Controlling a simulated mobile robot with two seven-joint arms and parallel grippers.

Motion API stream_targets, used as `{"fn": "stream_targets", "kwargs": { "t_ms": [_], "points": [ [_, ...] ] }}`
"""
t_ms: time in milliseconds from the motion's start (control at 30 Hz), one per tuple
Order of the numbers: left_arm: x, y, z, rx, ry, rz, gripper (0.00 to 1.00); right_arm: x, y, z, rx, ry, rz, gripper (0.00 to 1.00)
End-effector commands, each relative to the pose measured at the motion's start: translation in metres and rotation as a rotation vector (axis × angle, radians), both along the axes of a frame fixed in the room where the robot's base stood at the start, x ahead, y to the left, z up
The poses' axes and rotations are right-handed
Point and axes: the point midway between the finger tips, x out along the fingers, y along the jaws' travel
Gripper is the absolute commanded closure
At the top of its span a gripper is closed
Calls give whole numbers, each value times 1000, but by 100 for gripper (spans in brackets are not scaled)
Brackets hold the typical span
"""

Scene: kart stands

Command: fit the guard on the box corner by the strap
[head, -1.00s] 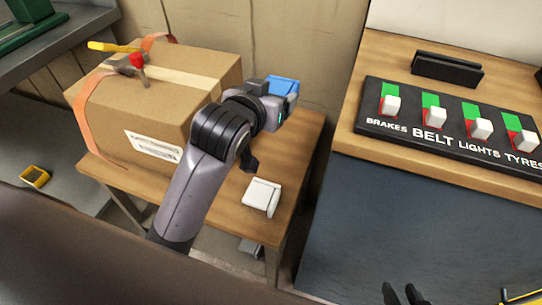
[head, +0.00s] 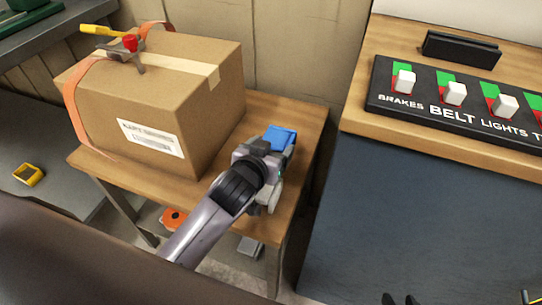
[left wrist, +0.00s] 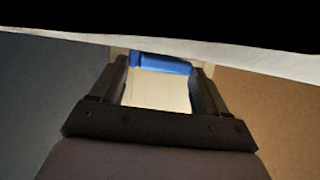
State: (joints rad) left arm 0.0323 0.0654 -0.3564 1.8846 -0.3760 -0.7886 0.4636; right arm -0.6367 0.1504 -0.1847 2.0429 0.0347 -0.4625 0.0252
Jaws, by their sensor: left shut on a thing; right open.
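The cardboard box (head: 190,70) stands on a small wooden table, with a white label on its front. An orange strap (head: 74,108) runs over its left end. My left gripper (head: 272,148) is right of the box, over the table's right part. It is shut on a blue piece (head: 281,136), perhaps the guard. The left wrist view shows the blue piece (left wrist: 160,64) between the fingers. A whitish piece (head: 274,196) lies on the table, mostly hidden by my left gripper. My right gripper (head: 401,299) shows only dark fingertips at the bottom edge; it is open.
A red-knobbed metal tool (head: 130,45) and a yellow handle (head: 97,30) are on the box top. The wooden table (head: 300,112) has bare room behind the gripper. A switch panel (head: 450,98) and a dark surface (head: 420,210) are at right. A yellow item (head: 28,174) lies left.

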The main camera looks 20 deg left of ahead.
Motion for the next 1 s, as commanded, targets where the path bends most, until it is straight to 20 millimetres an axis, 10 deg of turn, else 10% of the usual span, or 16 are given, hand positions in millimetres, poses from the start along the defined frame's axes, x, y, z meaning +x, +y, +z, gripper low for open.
{"fn": "stream_targets", "kwargs": {
  "t_ms": [500,533,600,1000],
  "points": [
    [0,0,-24,-1,0,-1,53,3,2,-4,1,-10,3,57],
    [0,0,-23,-1,0,-1,15,3,2,-3,1,-11,3,57],
    [0,0,-22,-1,0,-1,0,3,2,-2,1,-11,4,57],
    [0,0,-18,-1,1,-1,0,3,2,1,3,-12,3,57]
  ]
}}
